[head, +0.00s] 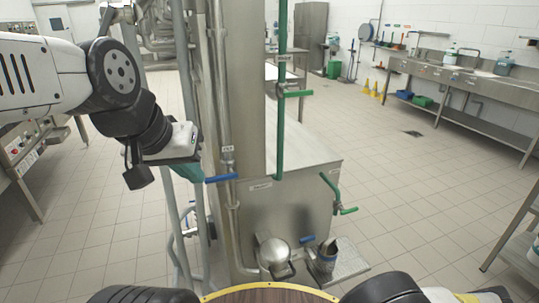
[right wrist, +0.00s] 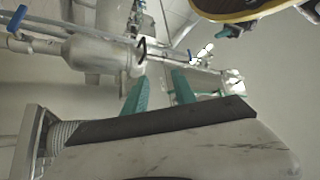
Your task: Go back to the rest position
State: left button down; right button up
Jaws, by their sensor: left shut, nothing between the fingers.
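My left gripper (head: 188,171) is in the head view at left of centre, its teal fingers shut and empty. It is close to a blue valve handle (head: 222,178) on the vertical pipe; I cannot tell whether they touch. My right gripper (right wrist: 160,78) shows in the right wrist view with its two teal fingers apart and nothing between them. In the head view only parts of my right arm show at the bottom right, and its gripper is hidden.
A steel machine (head: 285,205) with pipes and green handles (head: 343,209) stands ahead. Sinks (head: 460,72) line the right wall. Tiled floor is open on both sides.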

jog(key=w+a+r+g+h, duration=0.1)
jog(key=w+r+g+h, duration=0.25)
jog(key=r, duration=0.55)
jog(key=w+a+r+n+g+h, duration=0.1)
jog(key=w+r+g+h, duration=0.3)
jog(key=r, duration=0.6)
jog(key=w+a+r+g+h, duration=0.1)
jog(key=w+r+g+h, duration=0.1)
jog(key=r+h, duration=0.55)
jog(key=s+a+r+m+t+h, duration=0.1)
jog(key=s+a+r+t, duration=0.2)
jog(key=r, duration=0.5)
jog(key=s+a+r+m+t+h, duration=0.1)
jog(key=s+a+r+t+h, duration=0.1)
jog(key=s+a+r+t, duration=0.2)
jog(key=s+a+r+m+t+h, duration=0.1)
jog(key=s+r, duration=0.5)
jog(key=r, duration=0.6)
jog(key=a+m+t, duration=0.1)
jog(key=a+t, duration=0.1)
jog(key=a, duration=0.1)
jog(key=shift+s+a+r+t+h, duration=0.15)
jog(key=shift+s+a+t+h, duration=0.15)
jog(key=shift+s+t+h, duration=0.1)
jog(key=shift+o, duration=0.2)
jog(key=shift+w, duration=0.1)
